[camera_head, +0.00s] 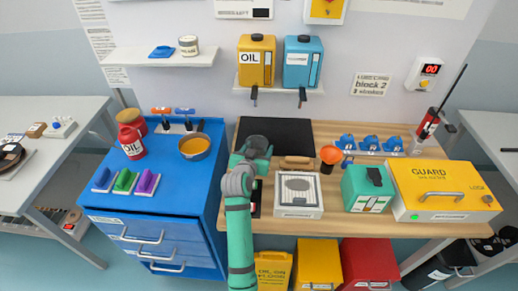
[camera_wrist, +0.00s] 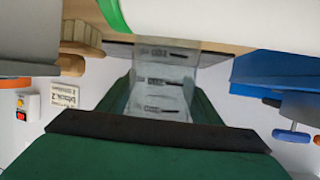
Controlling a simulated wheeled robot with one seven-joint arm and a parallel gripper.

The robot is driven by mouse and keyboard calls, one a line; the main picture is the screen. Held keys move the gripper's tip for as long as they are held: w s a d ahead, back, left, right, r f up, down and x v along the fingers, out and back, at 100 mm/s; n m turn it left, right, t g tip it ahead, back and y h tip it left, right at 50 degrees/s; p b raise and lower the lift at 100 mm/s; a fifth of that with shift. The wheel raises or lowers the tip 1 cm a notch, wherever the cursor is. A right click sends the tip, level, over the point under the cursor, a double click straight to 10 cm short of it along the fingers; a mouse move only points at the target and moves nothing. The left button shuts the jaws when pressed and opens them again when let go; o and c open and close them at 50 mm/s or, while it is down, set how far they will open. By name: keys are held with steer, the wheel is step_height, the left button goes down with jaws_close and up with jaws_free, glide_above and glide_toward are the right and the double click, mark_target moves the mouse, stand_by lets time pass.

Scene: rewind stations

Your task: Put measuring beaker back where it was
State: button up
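The measuring beaker (camera_wrist: 160,92) is clear with dark markings. In the wrist view it sits between the two green fingers of my gripper (camera_wrist: 160,108), which appear to press on both its sides. In the head view my gripper (camera_head: 252,158) is at the front of the black mat (camera_head: 290,135) on the wooden bench. The greyish, see-through beaker (camera_head: 257,143) shows just beyond it. I cannot tell whether its base touches the mat.
A wooden roller (camera_head: 297,162), orange funnel cup (camera_head: 331,154), white box (camera_head: 298,195), green case (camera_head: 367,188) and yellow guard box (camera_head: 440,190) are to the right. Jugs (camera_head: 257,62) hang above.

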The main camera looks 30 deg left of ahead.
steer(key=o, duration=0.4)
steer(key=shift+c, duration=0.2)
steer(key=shift+r, duration=0.15)
steer(key=shift+v, duration=6.05)
